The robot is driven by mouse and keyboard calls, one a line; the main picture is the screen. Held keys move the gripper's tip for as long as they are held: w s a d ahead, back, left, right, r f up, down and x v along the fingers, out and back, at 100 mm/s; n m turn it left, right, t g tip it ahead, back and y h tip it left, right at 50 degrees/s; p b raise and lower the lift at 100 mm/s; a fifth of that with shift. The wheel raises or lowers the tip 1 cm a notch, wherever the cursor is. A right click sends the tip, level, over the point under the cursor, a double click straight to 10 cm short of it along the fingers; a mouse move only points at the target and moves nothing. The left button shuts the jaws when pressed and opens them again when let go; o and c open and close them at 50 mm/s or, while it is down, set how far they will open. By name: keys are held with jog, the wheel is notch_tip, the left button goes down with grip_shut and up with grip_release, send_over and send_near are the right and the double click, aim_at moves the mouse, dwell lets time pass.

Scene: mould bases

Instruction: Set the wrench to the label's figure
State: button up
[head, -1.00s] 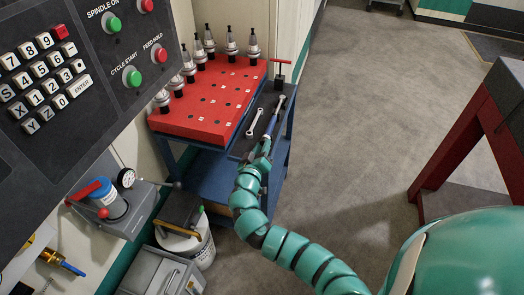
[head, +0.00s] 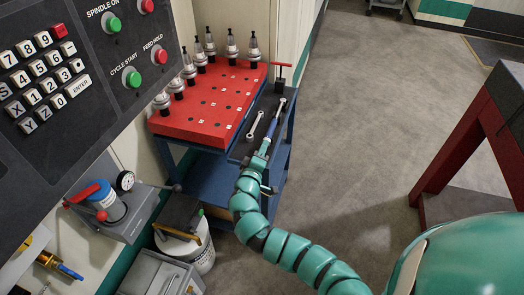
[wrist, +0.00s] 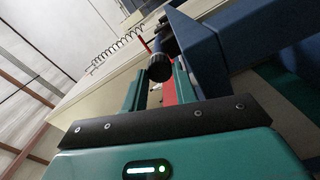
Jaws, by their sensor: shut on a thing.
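In the wrist view, the dark round end of the wrench (wrist: 159,68) shows between the two teal fingers of my gripper (wrist: 160,88). No scale reading on the wrench can be made out. No label with a readable figure shows; the white marks on the red rack are too small to read.
A plain spanner (head: 255,126) lies just left of the wrench. The red rack (head: 187,128) with several tool holders is beside it on the blue cart (head: 211,181). A red T-handled tool (head: 280,77) stands at the back. Open floor (head: 350,130) lies to the right.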

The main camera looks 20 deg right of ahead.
dwell(0.3)
jog(key=o, duration=1)
jog(key=shift+s, duration=0.1)
jog(key=shift+f, duration=0.2)
